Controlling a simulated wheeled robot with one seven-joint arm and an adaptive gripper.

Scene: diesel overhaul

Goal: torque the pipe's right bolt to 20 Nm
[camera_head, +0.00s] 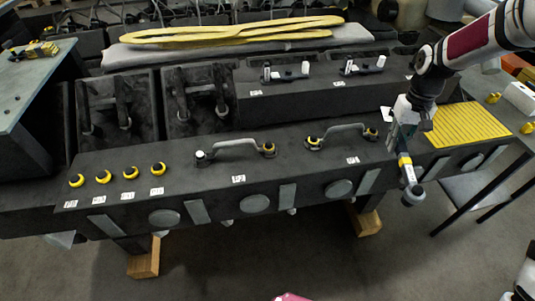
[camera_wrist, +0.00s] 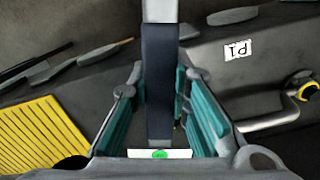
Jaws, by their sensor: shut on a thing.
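My gripper (camera_head: 397,140) is shut on a torque wrench (camera_head: 408,176). The wrench hangs in front of the engine block's right part, its round grey end low and apart from the bolts. In the wrist view, the teal fingers of my gripper (camera_wrist: 162,105) flank the dark wrench handle (camera_wrist: 159,75), and a white panel with a green mark shows below. The pipe near label P1 (camera_head: 345,129) has a yellow-ringed right bolt (camera_head: 371,133), left of my gripper. Another pipe (camera_head: 236,144), by label P2, has a yellow-ringed right bolt (camera_head: 268,149).
The dark engine block (camera_head: 300,174) rests on wooden blocks. A ribbed yellow mat (camera_head: 468,124) lies right of my gripper. Several yellow-ringed pieces (camera_head: 130,172) sit at the block's left. Two small fittings (camera_head: 286,73) stand on the raised rear ledge.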

